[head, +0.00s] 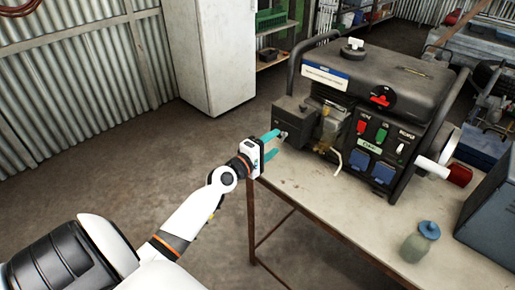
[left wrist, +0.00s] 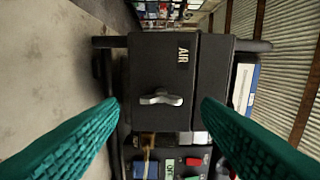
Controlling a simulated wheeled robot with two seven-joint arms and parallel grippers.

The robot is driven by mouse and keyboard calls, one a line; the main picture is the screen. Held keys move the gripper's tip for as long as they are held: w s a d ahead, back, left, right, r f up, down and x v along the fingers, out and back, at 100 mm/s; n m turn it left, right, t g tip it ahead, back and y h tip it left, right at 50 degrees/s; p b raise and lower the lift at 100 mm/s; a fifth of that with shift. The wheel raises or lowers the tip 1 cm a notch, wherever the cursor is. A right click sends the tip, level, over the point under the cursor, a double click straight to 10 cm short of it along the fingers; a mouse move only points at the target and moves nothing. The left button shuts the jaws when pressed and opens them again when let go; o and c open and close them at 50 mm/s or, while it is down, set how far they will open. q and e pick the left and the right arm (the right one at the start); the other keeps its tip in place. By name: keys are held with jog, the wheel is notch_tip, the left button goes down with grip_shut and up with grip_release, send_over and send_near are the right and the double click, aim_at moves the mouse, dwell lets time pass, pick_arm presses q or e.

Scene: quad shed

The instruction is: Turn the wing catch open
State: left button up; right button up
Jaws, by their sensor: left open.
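The wing catch (left wrist: 160,97) is a small pale metal wing on the dark air box (left wrist: 150,62) marked AIR. In the left wrist view its long side lies across the picture, roughly level. In the head view the catch (head: 284,135) is a small light spot on the air box (head: 296,118) at the generator's left end. My left gripper (head: 276,144) is open, with teal fingers pointing at that face. In the left wrist view its fingers (left wrist: 160,108) stand on either side of the catch, with clear gaps to it. My right gripper is not in view.
The generator (head: 375,75) stands on a pale workbench (head: 315,195). A small jar with a blue lid (head: 428,229) and a grey-blue box (head: 490,215) are on the bench's right. Floor left of the bench is open. A white cabinet (head: 210,55) stands behind.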

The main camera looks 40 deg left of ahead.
pick_arm(q)
jog(key=s+b, duration=0.1)
jog(key=s, duration=0.7)
jog(key=shift+s+a, duration=0.3)
jog(key=shift+a, duration=0.05)
jog(key=s+d+f+m+g, duration=0.1)
jog(key=s+f+m+g, duration=0.2)
jog(key=f, duration=0.9)
jog(key=s+d+f+m+g+y, duration=0.1)
jog(key=s+f+m+g, duration=0.2)
jog(key=f, duration=0.9)
jog(key=s+d+f+m+g, duration=0.1)
jog(key=s+f+g, duration=0.3)
jog(key=f, duration=0.8)
jog(key=s+d+f+m+g, duration=0.2)
jog(key=s+d+f+m, duration=0.2)
jog(key=s, duration=0.6)
jog(key=s+d+f+m+g, duration=0.2)
jog(key=s+d+f+m, duration=0.2)
jog(key=s+f, duration=0.5)
jog(key=s+d+f+m+g, duration=0.3)
jog(key=s+f, duration=0.3)
jog(key=s, duration=0.5)
jog(key=shift+s+d+f+m, duration=0.3)
jog(key=shift+d+m, duration=0.25)
jog(key=shift+m, duration=0.35)
